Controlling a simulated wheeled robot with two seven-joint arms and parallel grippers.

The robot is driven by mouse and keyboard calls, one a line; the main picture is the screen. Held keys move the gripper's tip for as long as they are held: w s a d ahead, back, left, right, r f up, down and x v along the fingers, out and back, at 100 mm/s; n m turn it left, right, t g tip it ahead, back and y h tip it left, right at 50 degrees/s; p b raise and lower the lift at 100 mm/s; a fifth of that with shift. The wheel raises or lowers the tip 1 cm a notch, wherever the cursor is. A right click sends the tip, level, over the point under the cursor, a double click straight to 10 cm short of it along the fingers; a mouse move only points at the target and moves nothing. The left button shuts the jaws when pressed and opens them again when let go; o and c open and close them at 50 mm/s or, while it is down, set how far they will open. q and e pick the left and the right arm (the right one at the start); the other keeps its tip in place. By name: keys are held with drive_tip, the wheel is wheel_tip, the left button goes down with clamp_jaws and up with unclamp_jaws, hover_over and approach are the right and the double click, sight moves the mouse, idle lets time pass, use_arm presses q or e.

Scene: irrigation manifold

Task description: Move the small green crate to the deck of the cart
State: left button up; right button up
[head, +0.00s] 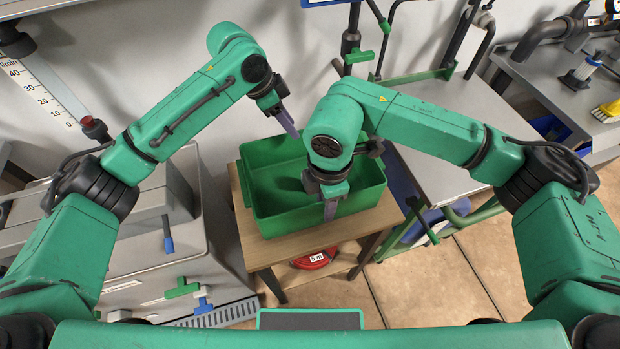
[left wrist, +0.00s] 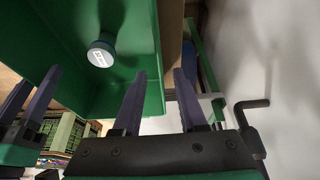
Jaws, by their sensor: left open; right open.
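The small green crate (head: 275,218) sits on a wooden stand in the middle of the head view. My left gripper (head: 290,128) is open at its far rim. In the left wrist view the crate's wall (left wrist: 150,60) lies between the left gripper's fingers (left wrist: 158,100), one on each side. My right gripper (head: 331,210) is open at the near rim, pointing down; its arm hides part of the crate. A dark cylinder with a pale round face (left wrist: 101,54) shows inside the crate. The cart's grey deck (head: 445,165) is to the right, with a green frame.
The wooden stand (head: 386,214) has a red item (head: 315,259) on its lower shelf. A grey cabinet (head: 150,265) stands close on the left. A workbench (head: 560,85) with pipe fittings is at the far right. The visible cart deck is bare.

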sight(323, 222)
use_arm(q)
drive_tip(key=shift+x, duration=2.4)
use_arm(e)
drive_tip(key=shift+f, duration=2.4)
use_arm(q)
clamp_jaws()
use_arm(e)
clamp_jaws()
use_arm(q)
drive_tip(key=shift+r, duration=0.1)
use_arm(e)
drive_tip(key=shift+r, duration=0.1)
